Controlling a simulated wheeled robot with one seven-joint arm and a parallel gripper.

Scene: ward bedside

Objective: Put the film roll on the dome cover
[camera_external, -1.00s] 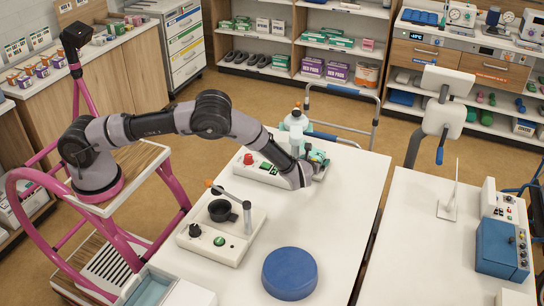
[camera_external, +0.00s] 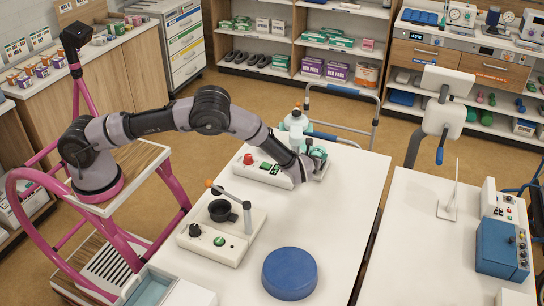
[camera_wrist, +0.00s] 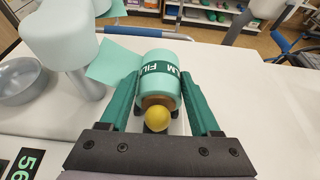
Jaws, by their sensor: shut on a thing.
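The film roll (camera_wrist: 158,82) is a pale teal cylinder with a dark green band lettered FILM, seen large in the wrist view. My gripper (camera_wrist: 162,98) has a green finger on each side of it and is shut on it. A yellow ball (camera_wrist: 156,118) and a brown core show at the roll's near end. In the external view my gripper (camera_external: 314,158) is at the far end of the white table, and the roll is mostly hidden there. A blue, round, flat-topped block (camera_external: 290,273) stands at the near end. I cannot tell which thing is the dome cover.
A white device with a red button (camera_external: 249,159) is left of my gripper. Another device with a black cup (camera_external: 222,210) stands nearer. A metal bowl (camera_wrist: 20,80) and a white rounded head (camera_wrist: 58,35) are left in the wrist view. The table's right side (camera_external: 350,200) is clear.

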